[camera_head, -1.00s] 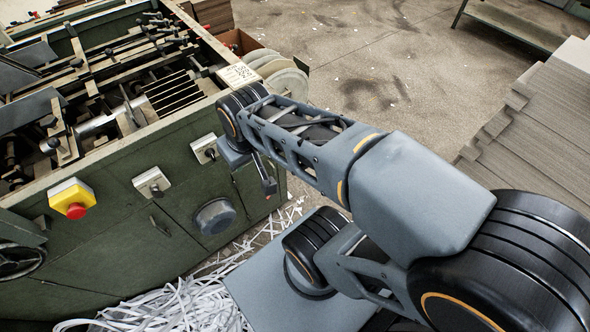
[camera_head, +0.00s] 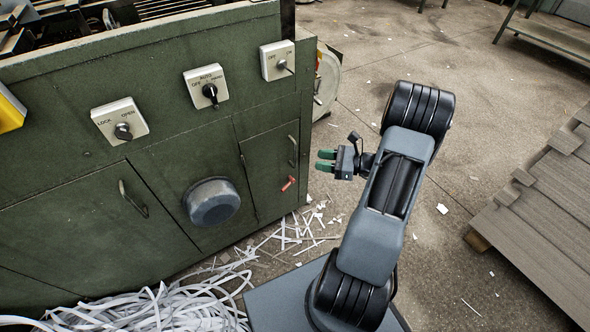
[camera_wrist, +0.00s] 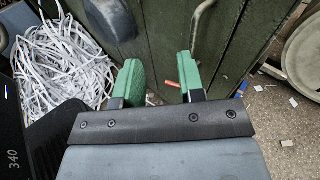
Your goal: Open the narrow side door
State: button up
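The narrow side door (camera_head: 263,165) is a shut green panel at the right end of the machine's front. A thin metal handle (camera_head: 293,150) is near its right edge; it also shows at the top of the wrist view (camera_wrist: 203,14). A small red lever (camera_head: 288,184) sits below the handle and appears between my fingers in the wrist view (camera_wrist: 172,84). My gripper (camera_head: 321,161) has green fingers, parted and empty, pointing left toward the door. It is apart from the handle. The wrist view (camera_wrist: 161,72) shows the gap between the fingers.
A wider door with a handle (camera_head: 133,199) and a round grey knob (camera_head: 211,202) are left of the narrow door. Switch plates (camera_head: 205,89) sit above. Paper strips (camera_head: 150,310) lie on the floor. Stacked board (camera_head: 545,210) stands at right. Floor behind my arm is mostly clear.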

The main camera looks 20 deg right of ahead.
jog(key=d+f+m+t+b, duration=0.1)
jog(key=d+f+m+t, duration=0.1)
jog(key=d+f, duration=0.15)
jog(key=m+t+h+b, duration=0.1)
jog(key=b, duration=0.4)
send_over(295, 166)
jog(key=shift+w+d+f, duration=0.15)
jog(key=shift+w+f, duration=0.1)
jog(key=shift+f, duration=0.5)
jog(key=shift+c, duration=0.3)
grip_shut()
